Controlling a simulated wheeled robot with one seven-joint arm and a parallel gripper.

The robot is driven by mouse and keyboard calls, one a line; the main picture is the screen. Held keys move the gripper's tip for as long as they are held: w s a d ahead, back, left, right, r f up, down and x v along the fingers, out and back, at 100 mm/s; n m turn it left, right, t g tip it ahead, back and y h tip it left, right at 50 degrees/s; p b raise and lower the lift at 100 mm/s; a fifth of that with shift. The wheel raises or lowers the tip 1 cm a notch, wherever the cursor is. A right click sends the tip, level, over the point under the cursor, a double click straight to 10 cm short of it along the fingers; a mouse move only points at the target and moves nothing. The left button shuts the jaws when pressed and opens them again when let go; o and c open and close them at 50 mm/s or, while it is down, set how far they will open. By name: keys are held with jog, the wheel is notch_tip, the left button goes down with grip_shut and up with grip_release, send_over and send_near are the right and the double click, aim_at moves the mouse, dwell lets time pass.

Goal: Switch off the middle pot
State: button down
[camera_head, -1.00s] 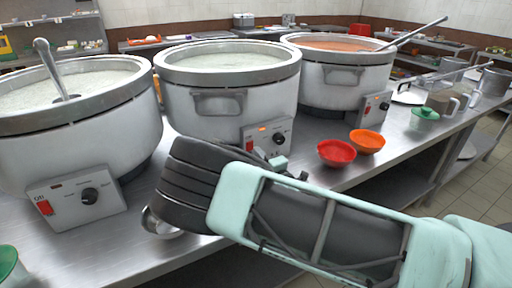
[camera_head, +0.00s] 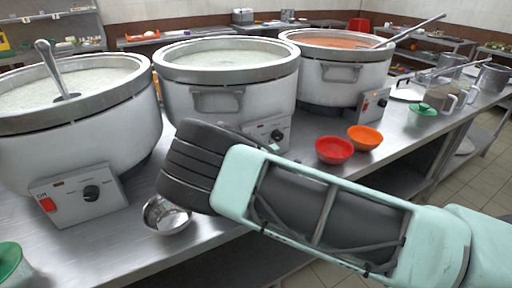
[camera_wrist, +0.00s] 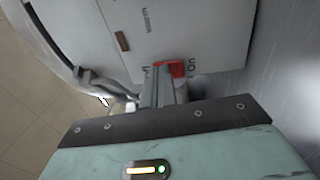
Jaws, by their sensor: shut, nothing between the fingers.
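The middle pot (camera_head: 230,98) is a large white stockpot of pale congee with a metal rim. Its control box (camera_head: 283,125) has a black knob (camera_head: 277,135); my arm covers the lower left of the box in the head view. In the wrist view the white box face (camera_wrist: 205,25) fills the upper middle, with a red switch (camera_wrist: 177,67) beside printed markings. My gripper (camera_wrist: 163,74) is shut and empty, its fingertips at the red switch and partly covering it. I cannot tell whether they touch. The fingers are hidden in the head view.
A left pot (camera_head: 75,130) and a right pot (camera_head: 340,75) flank it on the steel counter (camera_head: 110,245). A red bowl (camera_head: 334,150), an orange bowl (camera_head: 365,138) and a metal bowl (camera_head: 166,215) stand near the arm. A green bowl (camera_head: 10,262) is at front left.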

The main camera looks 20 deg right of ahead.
jog(key=shift+w+r, duration=0.25)
jog(key=shift+r, duration=0.1)
jog(key=b+v, duration=0.1)
jog(key=v, duration=1.7)
jog(key=shift+f, duration=0.3)
